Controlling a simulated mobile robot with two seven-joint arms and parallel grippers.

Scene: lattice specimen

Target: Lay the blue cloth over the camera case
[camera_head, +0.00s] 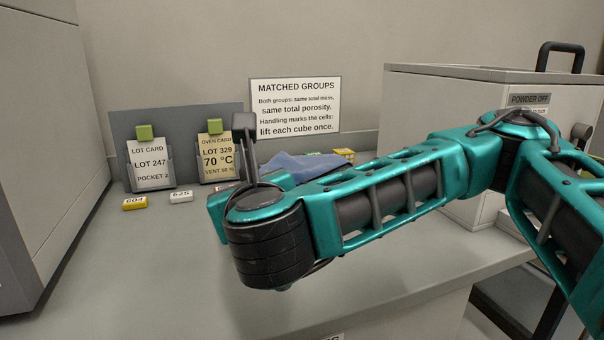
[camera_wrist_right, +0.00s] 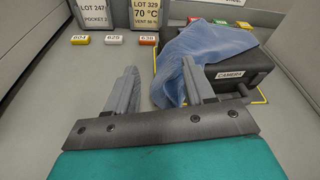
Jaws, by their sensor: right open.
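The blue cloth (camera_wrist_right: 197,52) lies over the left and back part of the black camera case (camera_wrist_right: 240,72) in the right wrist view. One corner hangs down the case's left side toward the table. The case's front, with its CAMERA label, and its right end are bare. My right gripper (camera_wrist_right: 160,66) is open, with its right finger in front of the cloth and its left finger over bare table. No cloth is visibly gripped. In the head view part of the cloth (camera_head: 300,165) shows behind my right arm, which hides most of the case. My left gripper is out of view.
A yellow block (camera_wrist_right: 80,40), a white block (camera_wrist_right: 114,39) and an orange block (camera_wrist_right: 148,39) lie left of the case. Two cards (camera_head: 150,164) (camera_head: 217,158) stand behind. A large grey box (camera_head: 440,100) stands at right; a grey cabinet (camera_head: 38,130) stands at left.

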